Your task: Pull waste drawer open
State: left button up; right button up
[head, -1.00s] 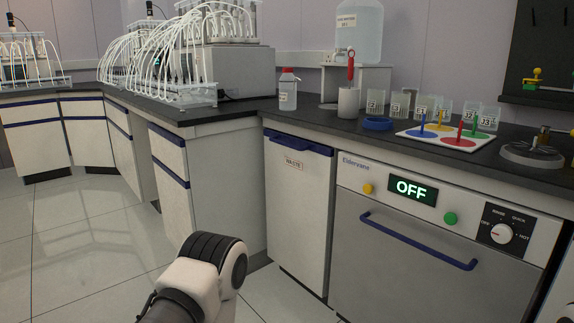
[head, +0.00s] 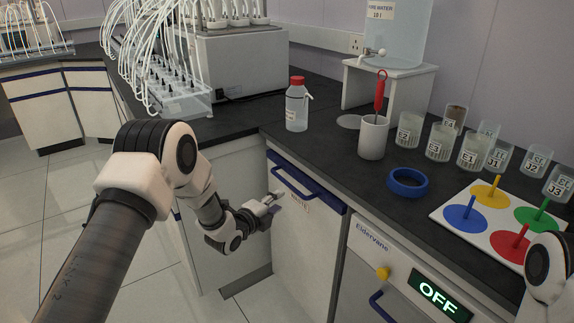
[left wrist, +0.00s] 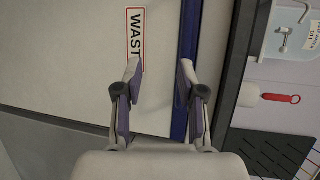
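The waste drawer (head: 308,238) is a pale front under the black counter, left of the dishwasher-like machine. It looks shut. My left gripper (head: 277,203) is at the upper left of the drawer front, close to the handle's left end. In the left wrist view my left gripper (left wrist: 159,68) is open and empty. The blue handle (left wrist: 187,30) lies at its right finger; contact cannot be told. My right gripper is out of view.
The machine with the OFF display (head: 437,297) stands right of the drawer. On the counter are a red-capped bottle (head: 297,108), a white cup (head: 373,137), a blue ring (head: 407,182), several glass beakers and a board with coloured discs. Floor is clear at left.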

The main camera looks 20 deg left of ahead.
aim_at(289, 185)
pick_arm(q)
notch_tip(289, 185, up, 4)
jog(key=shift+f+x, duration=0.15)
jog(key=shift+x, duration=1.7)
jog(key=shift+f+x, duration=0.15)
jog(key=shift+x, duration=1.7)
jog(key=shift+s, duration=0.15)
grip_shut()
